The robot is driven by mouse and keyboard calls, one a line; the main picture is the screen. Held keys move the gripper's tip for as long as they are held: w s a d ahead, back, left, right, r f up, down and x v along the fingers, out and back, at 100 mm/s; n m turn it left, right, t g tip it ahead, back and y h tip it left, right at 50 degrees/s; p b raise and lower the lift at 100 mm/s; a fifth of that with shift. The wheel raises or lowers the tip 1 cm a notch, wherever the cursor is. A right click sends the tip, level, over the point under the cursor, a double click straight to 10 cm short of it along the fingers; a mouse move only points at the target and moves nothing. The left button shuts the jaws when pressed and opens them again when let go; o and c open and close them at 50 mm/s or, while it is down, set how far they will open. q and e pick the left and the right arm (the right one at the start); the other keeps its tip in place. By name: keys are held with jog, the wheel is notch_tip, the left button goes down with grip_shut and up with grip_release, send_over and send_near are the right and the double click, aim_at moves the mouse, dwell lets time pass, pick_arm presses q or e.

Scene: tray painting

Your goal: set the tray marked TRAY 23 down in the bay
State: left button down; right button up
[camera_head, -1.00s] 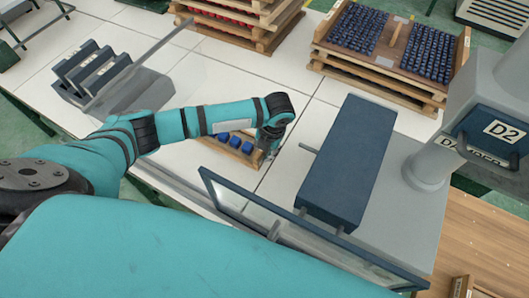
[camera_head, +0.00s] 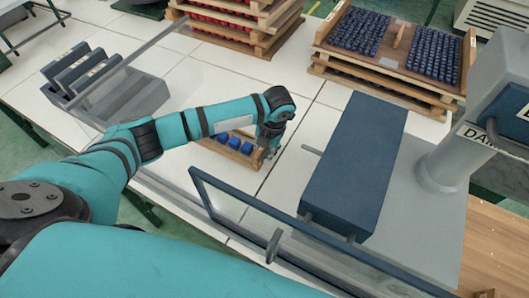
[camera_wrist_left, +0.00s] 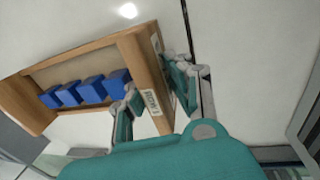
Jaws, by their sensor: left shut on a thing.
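A small wooden tray (camera_head: 211,147) with blue blocks in a row shows in the head view, low over or on the white table; I cannot tell which. My left gripper (camera_head: 270,151) is at its right end. In the left wrist view the tray (camera_wrist_left: 95,50) is tilted in the picture, and my left gripper (camera_wrist_left: 160,88) is shut on its end wall, one finger on each side. A white label is on that wall, too blurred to read. I cannot make out which place is the bay. My right gripper is not in view.
A framed glass panel (camera_head: 193,188) with a handle stands close in front of the tray. A dark blue box (camera_head: 350,155) and a grey column (camera_head: 445,165) are to the right. A grey rack (camera_head: 135,97) is at left. Wooden tray stacks (camera_head: 390,70) stand behind. White table around the tray is clear.

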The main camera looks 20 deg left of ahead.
pick_arm(q)
jog(key=c, duration=1.3)
grip_release()
jog(key=shift+o, duration=0.2)
notch_tip(320, 180, up, 12)
jog(key=d+b, duration=0.1)
jog(key=d, duration=0.1)
